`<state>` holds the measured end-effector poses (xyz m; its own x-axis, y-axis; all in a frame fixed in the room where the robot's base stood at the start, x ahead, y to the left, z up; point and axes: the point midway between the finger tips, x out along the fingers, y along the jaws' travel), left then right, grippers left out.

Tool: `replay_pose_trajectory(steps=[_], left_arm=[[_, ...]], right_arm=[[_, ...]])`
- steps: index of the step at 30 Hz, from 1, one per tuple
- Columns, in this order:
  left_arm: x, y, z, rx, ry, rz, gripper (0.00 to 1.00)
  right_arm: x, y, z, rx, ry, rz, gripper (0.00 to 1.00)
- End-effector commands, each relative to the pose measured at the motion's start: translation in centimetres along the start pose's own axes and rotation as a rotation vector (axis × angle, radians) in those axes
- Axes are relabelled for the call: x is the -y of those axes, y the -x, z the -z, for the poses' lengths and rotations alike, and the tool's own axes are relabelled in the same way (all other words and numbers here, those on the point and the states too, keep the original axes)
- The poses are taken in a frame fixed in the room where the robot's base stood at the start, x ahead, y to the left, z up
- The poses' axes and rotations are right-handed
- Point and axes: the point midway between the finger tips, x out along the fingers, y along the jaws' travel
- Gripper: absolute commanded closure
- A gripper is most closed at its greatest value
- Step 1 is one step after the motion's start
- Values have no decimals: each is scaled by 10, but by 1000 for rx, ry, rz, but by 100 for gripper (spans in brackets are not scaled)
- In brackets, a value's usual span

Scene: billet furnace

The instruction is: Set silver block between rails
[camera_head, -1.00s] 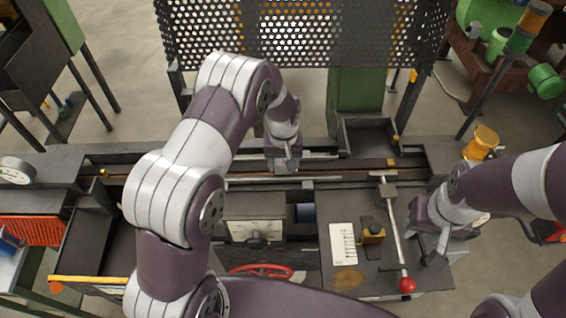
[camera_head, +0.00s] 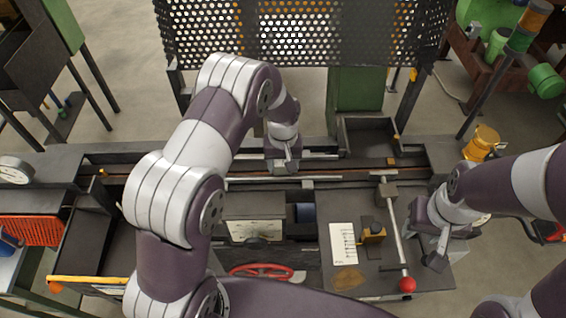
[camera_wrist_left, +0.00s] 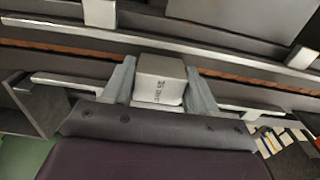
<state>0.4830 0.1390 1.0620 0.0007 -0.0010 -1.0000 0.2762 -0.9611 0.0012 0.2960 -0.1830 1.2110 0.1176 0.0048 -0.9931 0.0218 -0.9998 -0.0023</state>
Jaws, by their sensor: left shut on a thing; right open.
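The silver block (camera_wrist_left: 160,80) shows in the left wrist view as a pale grey block with dark marks on its near face. My left gripper (camera_wrist_left: 161,88) is shut on it, one finger on each side. In the head view my left gripper (camera_head: 286,166) is over the channel with the rails (camera_head: 330,180); the block is hard to make out there. In the wrist view a long rail (camera_wrist_left: 215,62) runs beyond the block, and a nearer bar shows at both sides of the gripper. I cannot tell whether the block touches the bed. My right gripper (camera_head: 432,248) is open and empty.
A lever with a red knob (camera_head: 407,284) stands left of my right gripper. A perforated guard (camera_head: 300,35) rises behind the channel. A red handwheel (camera_head: 262,271), a paper sheet (camera_head: 343,243) and a small brass-coloured piece (camera_head: 373,235) are in front.

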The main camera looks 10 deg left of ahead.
Motion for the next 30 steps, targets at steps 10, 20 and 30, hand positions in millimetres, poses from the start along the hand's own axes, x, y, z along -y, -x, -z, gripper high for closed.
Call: replay_pose_trajectory(steps=[10,20,30], left_arm=[[0,-2,0,-1,0,0,13],[0,10,1,-3,0,-1,13],[0,96,0,-5,0,-2,13]], right_arm=[[0,-2,0,0,0,0,57],[0,-10,-1,0,0,0,57],[0,-41,-5,0,0,0,57]])
